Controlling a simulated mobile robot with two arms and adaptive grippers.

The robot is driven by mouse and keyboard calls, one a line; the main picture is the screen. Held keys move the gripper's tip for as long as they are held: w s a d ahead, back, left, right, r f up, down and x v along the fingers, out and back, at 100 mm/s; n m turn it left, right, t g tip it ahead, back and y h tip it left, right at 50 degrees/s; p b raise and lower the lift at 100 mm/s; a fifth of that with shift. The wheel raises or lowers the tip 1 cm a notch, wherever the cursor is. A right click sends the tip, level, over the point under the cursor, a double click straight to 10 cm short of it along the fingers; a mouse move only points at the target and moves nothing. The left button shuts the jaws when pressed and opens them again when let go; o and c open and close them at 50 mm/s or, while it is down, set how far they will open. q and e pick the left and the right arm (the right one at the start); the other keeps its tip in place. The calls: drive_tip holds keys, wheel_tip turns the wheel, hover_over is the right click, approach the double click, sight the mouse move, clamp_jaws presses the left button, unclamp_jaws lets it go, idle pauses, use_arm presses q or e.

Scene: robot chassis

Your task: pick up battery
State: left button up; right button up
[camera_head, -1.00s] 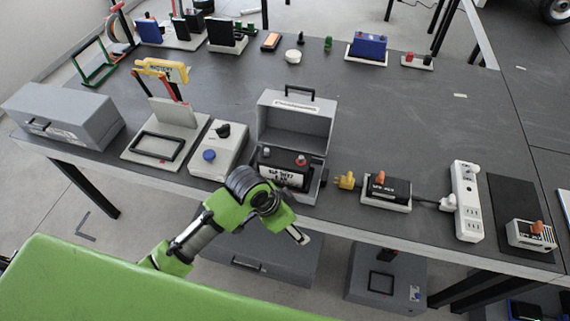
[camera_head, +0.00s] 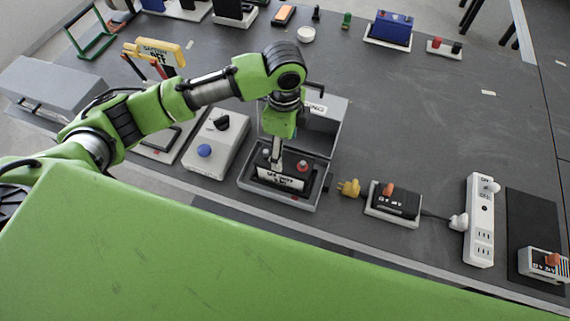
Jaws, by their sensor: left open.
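A black battery with a white label (camera_head: 281,181) and a red terminal cap sits in an open grey box (camera_head: 262,200) on the table. The box's lid stands up behind it. My left gripper (camera_head: 275,162) points down from above, at the battery's top in the picture. It is open, and its fingers are small and seen nearly edge-on. It covers part of the battery's top and the lid, and I cannot tell whether it touches the battery. My right gripper is not in view.
Left of the box is a white device with a blue button (camera_head: 205,151). To its right lie a yellow plug (camera_head: 348,187), a black switch unit (camera_head: 394,201) and a white power strip (camera_head: 481,225). A blue block (camera_head: 391,28) stands at the back. The mid-right table is clear.

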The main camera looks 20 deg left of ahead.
sight(285, 159)
use_arm(q)
wheel_tip(285, 159, down, 4)
drive_tip(key=shift+w+f, duration=0.1)
drive_tip(key=shift+f+p, duration=0.25)
drive_tip(key=shift+p, duration=0.2)
wheel_tip(285, 159, down, 4)
drive_tip(key=shift+r+p, duration=0.15)
drive_tip(key=shift+p, duration=0.45)
drive_tip(key=shift+f, duration=0.4)
drive_tip(key=shift+c, duration=0.9)
clamp_jaws()
drive_tip(key=shift+w, duration=0.1)
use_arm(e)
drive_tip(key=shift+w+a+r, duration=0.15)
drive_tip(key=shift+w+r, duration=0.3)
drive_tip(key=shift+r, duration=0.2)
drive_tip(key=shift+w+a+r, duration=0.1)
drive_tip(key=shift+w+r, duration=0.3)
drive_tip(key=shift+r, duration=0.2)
